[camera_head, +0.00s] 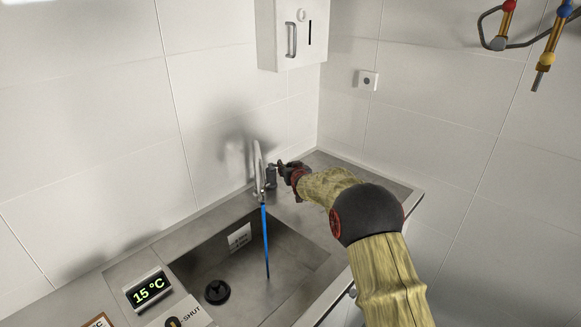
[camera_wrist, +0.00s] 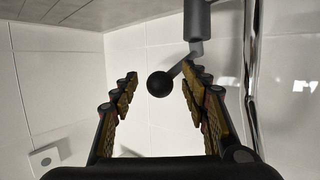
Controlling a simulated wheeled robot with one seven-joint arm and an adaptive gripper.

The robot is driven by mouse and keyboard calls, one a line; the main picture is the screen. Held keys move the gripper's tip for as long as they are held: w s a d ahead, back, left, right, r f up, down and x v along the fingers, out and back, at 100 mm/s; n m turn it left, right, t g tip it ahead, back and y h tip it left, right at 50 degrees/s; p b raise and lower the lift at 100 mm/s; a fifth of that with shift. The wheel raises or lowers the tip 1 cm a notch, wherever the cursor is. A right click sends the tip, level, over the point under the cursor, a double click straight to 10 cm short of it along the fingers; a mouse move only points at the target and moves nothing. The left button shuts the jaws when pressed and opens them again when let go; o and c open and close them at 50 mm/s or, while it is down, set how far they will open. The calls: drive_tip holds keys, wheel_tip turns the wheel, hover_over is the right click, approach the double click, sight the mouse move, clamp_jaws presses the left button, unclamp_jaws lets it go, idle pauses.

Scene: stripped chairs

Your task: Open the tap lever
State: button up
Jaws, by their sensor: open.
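The tap (camera_head: 258,170) stands at the back rim of the steel sink, with a blue stream (camera_head: 266,240) running down from it into the basin. In the wrist view the grey tap body (camera_wrist: 197,20) comes in from the top. Its thin lever slants down-left and ends in a round black knob (camera_wrist: 159,84). My gripper (camera_head: 284,172) is just right of the tap in the head view. In the wrist view my gripper (camera_wrist: 160,76) is open, with the knob between its two fingers and apart from the left one. The lever passes by the right fingertip; I cannot tell whether they touch.
The sink basin (camera_head: 235,262) has a black drain plug (camera_head: 217,291). A display reading 15 °C (camera_head: 148,290) and a card marked "SHUT" (camera_head: 186,315) are at the front left. A white wall dispenser (camera_head: 291,35) hangs above the tap. Pipes with valves (camera_head: 545,50) are at upper right.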

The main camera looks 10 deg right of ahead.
drive_tip(key=v, duration=1.2)
